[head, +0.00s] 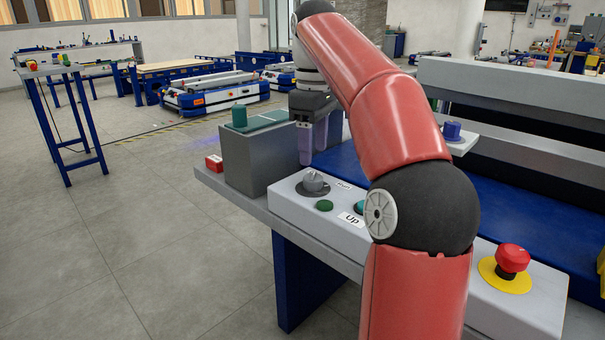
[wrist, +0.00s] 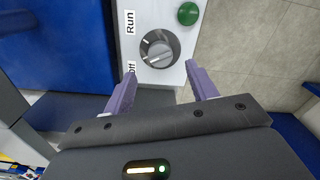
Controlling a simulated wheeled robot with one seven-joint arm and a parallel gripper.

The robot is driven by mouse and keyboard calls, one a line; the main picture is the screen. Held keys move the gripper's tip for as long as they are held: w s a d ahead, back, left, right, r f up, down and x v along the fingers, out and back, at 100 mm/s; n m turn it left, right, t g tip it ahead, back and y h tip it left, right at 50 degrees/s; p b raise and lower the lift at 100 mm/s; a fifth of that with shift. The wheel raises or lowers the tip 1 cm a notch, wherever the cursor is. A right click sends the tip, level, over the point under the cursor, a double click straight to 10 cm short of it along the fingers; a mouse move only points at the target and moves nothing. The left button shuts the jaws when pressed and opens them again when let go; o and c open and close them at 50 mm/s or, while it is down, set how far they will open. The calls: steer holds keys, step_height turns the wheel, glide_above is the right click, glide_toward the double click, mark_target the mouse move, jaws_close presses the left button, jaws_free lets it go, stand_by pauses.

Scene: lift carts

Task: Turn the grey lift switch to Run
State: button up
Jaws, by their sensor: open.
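The grey lift switch (head: 313,183) is a round knob on the light control panel (head: 291,208). In the wrist view the switch (wrist: 157,48) has a pale mark on its lower left, toward the partly hidden Off label (wrist: 131,68). The Run label (wrist: 130,22) lies to its upper left. My gripper (head: 313,158) is open and empty, its purple fingers pointing down just behind and above the switch in the head view. In the wrist view the fingertips (wrist: 160,70) sit either side of the switch's near edge, apart from it.
A green button (head: 324,205) sits beside the switch, near the Up label (head: 351,219). A grey box (head: 252,160) stands to the left. A red emergency button (head: 513,260) is at the right end. My arm hides the panel's middle.

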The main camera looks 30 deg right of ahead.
mark_target(313, 176)
step_height(313, 176, down, 6)
steer(key=shift+f+b, duration=0.1)
steer(key=shift+b, duration=1)
steer(key=shift+c, duration=0.3)
steer(key=c, duration=0.9)
